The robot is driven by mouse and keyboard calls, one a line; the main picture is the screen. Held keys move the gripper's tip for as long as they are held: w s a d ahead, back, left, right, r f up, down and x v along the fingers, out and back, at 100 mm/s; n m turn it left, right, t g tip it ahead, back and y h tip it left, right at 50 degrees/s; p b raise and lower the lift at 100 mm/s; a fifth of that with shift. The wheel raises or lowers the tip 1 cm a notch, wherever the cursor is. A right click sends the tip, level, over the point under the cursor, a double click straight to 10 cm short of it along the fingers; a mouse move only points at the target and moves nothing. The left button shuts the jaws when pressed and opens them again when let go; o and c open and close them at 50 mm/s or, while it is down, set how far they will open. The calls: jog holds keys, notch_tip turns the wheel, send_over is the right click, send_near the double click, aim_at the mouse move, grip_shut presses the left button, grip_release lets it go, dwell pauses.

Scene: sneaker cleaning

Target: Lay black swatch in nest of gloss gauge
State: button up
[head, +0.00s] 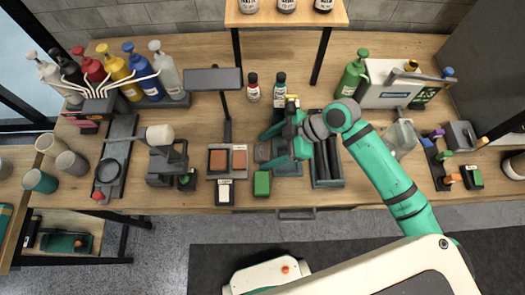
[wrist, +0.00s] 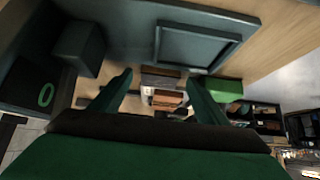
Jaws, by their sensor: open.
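My gripper (head: 290,142) is open above the middle of the bench, with its fingers pointing left. In the wrist view its two green fingers (wrist: 160,95) stand apart, with nothing clearly held between them. A grey board (head: 227,174) with two brown swatches (head: 239,160) lies left of the gripper. A small dark grey block (head: 262,152) sits between board and gripper. In the wrist view a grey block (wrist: 160,80) and brown pieces show beyond the fingertips. I cannot single out the black swatch or the gloss gauge. My arm hides part of the bench.
A green block (head: 262,184) stands near the front edge. A tray with dark rollers (head: 328,165) lies right of my gripper. A lamp-like stand (head: 213,79), small bottles (head: 253,88) and a raised shelf (head: 285,18) are behind. A dark framed plate (wrist: 195,48) shows in the wrist view.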

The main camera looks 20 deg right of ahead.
jog(key=c, duration=1.1)
jog(key=shift+w, duration=0.15)
jog(key=shift+c, duration=0.5)
